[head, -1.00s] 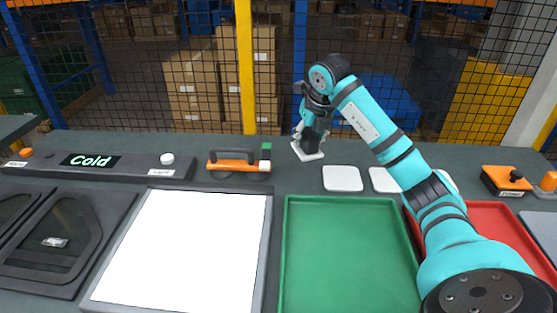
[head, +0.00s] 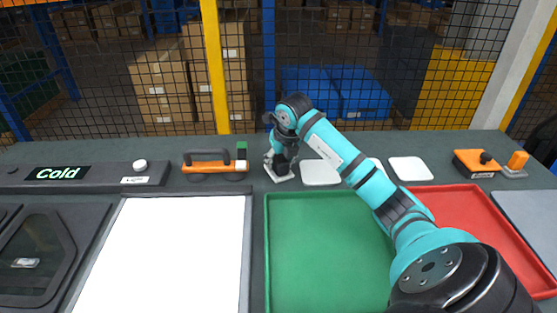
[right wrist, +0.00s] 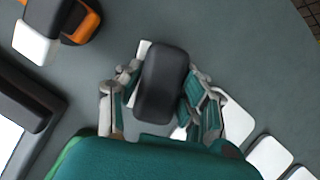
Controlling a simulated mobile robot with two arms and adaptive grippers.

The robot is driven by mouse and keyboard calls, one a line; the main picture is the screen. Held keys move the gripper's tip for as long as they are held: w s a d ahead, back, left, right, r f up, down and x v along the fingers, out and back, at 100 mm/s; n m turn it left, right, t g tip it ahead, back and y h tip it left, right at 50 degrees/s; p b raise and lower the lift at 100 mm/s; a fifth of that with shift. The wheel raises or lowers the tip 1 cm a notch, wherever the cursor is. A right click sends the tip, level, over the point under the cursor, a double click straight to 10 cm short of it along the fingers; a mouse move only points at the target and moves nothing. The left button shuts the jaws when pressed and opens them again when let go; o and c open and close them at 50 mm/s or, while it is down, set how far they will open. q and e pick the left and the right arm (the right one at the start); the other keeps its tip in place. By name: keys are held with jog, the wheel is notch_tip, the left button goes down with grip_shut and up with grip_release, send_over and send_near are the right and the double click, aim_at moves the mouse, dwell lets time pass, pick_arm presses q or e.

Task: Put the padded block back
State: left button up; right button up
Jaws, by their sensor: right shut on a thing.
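The padded block shows as a dark rounded body (right wrist: 162,80) in the right wrist view, with white edges at its foot. My right gripper (head: 283,155) is shut on it, one finger on each side, as the wrist view also shows (right wrist: 163,100). In the head view the block's white foot (head: 281,174) shows below the fingers, slightly turned, just left of a row of white square pads (head: 321,172). Whether the foot touches the bench is unclear. My left gripper is out of view.
An orange handled tool (head: 208,160) stands left of the block. A green tray (head: 325,290) and a red tray (head: 460,215) lie in front. A white panel (head: 165,255) and a "Cold" sign bar (head: 100,175) are at the left. An orange box (head: 476,163) stands right.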

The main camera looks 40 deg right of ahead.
jog(key=o, duration=1.1)
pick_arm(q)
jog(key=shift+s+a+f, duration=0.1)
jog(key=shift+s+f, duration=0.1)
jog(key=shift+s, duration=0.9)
pick_arm(e)
jog(key=shift+r, duration=0.25)
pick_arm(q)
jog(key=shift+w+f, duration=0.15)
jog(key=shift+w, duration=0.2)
pick_arm(e)
jog(key=v, duration=1.1)
jog(key=shift+r, duration=0.35)
jog(key=shift+s, duration=0.15)
